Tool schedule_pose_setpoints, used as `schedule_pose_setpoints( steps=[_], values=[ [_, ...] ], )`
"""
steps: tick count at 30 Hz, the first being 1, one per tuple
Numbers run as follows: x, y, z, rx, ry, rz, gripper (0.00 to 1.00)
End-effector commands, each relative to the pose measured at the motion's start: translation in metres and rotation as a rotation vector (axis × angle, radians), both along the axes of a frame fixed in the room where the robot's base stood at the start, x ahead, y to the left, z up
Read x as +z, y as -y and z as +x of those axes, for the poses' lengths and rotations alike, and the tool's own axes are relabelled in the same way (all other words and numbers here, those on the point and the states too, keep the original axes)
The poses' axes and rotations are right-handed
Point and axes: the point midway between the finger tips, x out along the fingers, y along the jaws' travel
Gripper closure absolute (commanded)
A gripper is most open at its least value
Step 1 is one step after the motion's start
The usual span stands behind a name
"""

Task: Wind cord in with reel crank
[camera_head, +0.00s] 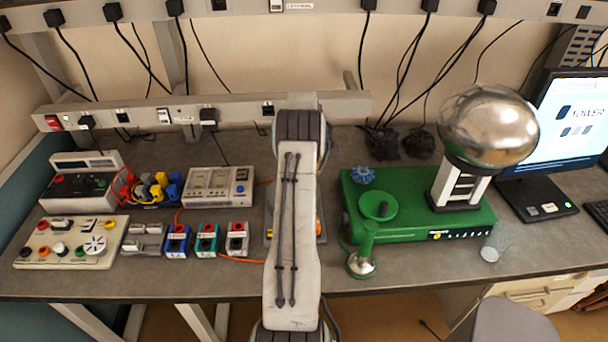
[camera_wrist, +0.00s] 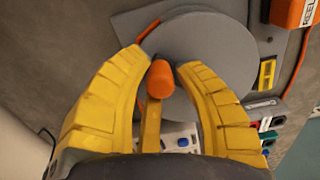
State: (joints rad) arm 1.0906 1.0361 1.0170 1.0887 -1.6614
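In the wrist view, the reel's grey disc (camera_wrist: 208,50) lies on a grey base plate (camera_wrist: 128,22). An orange crank knob (camera_wrist: 160,79) stands at the disc's edge, with a yellow bar (camera_wrist: 151,125) below it that looks like the crank arm. My gripper (camera_wrist: 163,62) has its two yellow fingers spread, one each side of the knob; I cannot tell whether a tip touches it. An orange cord (camera_wrist: 297,70) runs down the right side. In the head view my own arm hides most of the reel; a sliver of its base (camera_head: 268,232) shows.
An orange box marked REEL (camera_wrist: 292,12) sits at upper right in the wrist view. In the head view, a green machine with a metal sphere (camera_head: 488,124) stands right of my arm. Meters (camera_head: 218,187) and switch boxes (camera_head: 72,242) stand left. A shelf rail (camera_head: 230,107) crosses behind.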

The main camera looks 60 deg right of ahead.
Motion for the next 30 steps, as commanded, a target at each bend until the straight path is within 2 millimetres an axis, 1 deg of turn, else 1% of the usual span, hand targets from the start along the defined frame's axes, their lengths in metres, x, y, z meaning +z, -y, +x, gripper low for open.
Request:
schedule_pose_setpoints(
  steps=[1,2,9,20,26,30],
  values=[
    [0.000,0.000,0.000,0.000,0.000,0.000,0.76],
    [0.000,0.000,0.000,0.000,0.000,0.000,0.78],
    [0.000,0.000,0.000,0.000,0.000,0.000,1.00],
    [-0.001,-0.001,-0.002,-0.028,-0.001,0.001,1.00],
    [-0.003,-0.002,-0.007,-0.133,-0.001,0.001,1.00],
    [-0.004,-0.004,-0.013,-0.250,-0.001,0.001,1.00]
  ],
)
